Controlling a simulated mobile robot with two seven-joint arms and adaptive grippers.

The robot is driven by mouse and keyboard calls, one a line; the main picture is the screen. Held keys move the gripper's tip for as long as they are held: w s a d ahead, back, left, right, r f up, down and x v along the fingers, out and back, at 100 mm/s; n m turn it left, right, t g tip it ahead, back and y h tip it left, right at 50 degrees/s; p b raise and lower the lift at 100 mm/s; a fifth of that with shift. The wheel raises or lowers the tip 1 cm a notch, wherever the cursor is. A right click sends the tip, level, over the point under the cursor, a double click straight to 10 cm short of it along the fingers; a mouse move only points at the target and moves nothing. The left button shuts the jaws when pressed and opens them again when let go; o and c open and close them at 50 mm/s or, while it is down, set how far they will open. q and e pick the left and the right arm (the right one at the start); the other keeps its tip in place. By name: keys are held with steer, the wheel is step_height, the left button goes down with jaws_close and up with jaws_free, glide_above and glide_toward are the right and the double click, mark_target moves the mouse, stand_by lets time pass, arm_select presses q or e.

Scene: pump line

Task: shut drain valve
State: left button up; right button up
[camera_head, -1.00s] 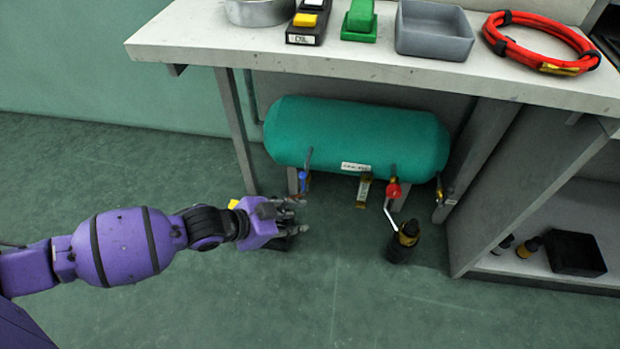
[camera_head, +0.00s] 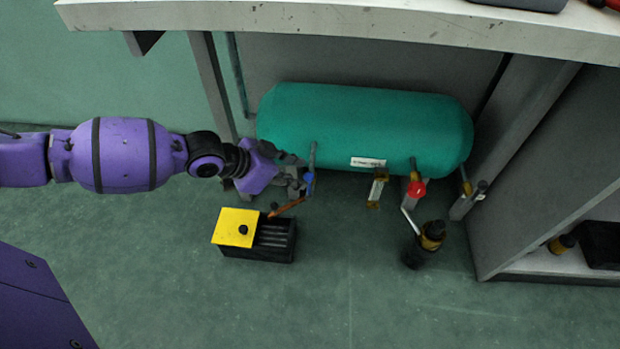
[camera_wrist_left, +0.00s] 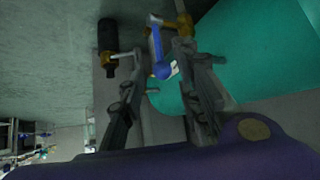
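A teal tank (camera_head: 365,130) with a white label hangs under the bench, with several valves and pipes below it. A blue valve handle (camera_head: 309,184) is at its left end. A red valve handle (camera_head: 416,189) is further right, with a pale lever or spout beneath. I cannot read which is the drain valve. My left gripper (camera_head: 300,181) is at the blue handle. In the left wrist view its fingers (camera_wrist_left: 163,88) are apart, with the blue handle (camera_wrist_left: 158,52) between or just beyond their tips; contact is unclear. My right gripper is not in view.
A black box with a yellow top (camera_head: 235,228) stands on the floor just below my left gripper, with an orange-brown rod (camera_head: 287,207) near it. The bench top (camera_head: 400,22) overhangs the tank. Floor at front centre is clear.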

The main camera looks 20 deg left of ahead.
mark_target(310, 180)
arm_select(q)
steer(key=b+x, duration=0.2)
steer(key=x, duration=0.4)
steer(key=shift+w+d+f+b, duration=0.1)
steer(key=shift+w+d+b, duration=0.05)
steer(key=shift+b, duration=0.25)
steer(key=shift+c, duration=0.2)
jaws_close()
